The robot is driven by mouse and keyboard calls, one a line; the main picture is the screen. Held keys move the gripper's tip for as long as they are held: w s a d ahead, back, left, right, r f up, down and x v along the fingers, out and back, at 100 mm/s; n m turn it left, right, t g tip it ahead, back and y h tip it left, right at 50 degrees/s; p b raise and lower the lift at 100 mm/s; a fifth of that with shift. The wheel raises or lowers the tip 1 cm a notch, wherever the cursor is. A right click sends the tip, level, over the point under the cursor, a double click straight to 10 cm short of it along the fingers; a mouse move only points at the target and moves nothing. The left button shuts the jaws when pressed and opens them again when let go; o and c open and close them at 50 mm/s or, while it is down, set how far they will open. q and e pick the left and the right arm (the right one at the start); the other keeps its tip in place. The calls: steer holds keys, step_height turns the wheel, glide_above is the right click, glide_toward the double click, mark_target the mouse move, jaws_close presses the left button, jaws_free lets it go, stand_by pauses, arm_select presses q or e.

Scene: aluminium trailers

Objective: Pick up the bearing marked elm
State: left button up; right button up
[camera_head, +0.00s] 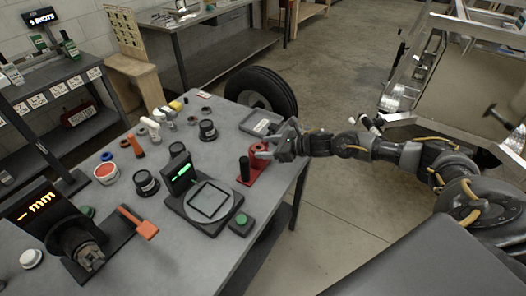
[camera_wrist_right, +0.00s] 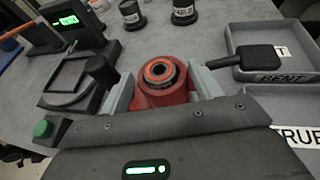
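My right gripper (camera_head: 277,148) reaches over the table from the right. In the right wrist view its grey fingers (camera_wrist_right: 162,92) are spread to either side of a red fixture (camera_wrist_right: 160,98). A round ring with an orange-red band and dark centre, which looks like a bearing (camera_wrist_right: 160,72), sits on top of the fixture between the fingers. I cannot tell whether the fingers touch it. In the head view the red fixture (camera_head: 254,176) stands near the table's right edge. I can read no elm mark on anything. My left gripper is not in view.
A black upright grip (camera_head: 244,168) stands left of the fixture. A grey tray (camera_head: 258,122) lies behind it; a tray labelled BENT (camera_wrist_right: 275,77) shows in the wrist view. A tyre (camera_head: 262,90) stands behind.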

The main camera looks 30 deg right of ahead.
steer(key=shift+s+a+f, duration=0.2)
steer(key=shift+s+f, duration=0.2)
steer(key=shift+f, duration=0.3)
steer(key=c, duration=1.1)
steer(key=shift+c, duration=0.3)
steer(key=shift+w+r, duration=0.15)
steer(key=shift+r, duration=0.25)
steer(key=shift+w+d+r+b, duration=0.15)
steer(key=shift+r+b, duration=0.35)
steer(key=shift+r, duration=0.65)
steer(key=s+d+r+b, duration=0.6)
steer(key=s+d+r, duration=0.3)
steer(key=s+r, duration=0.1)
steer(key=shift+d+r, duration=0.2)
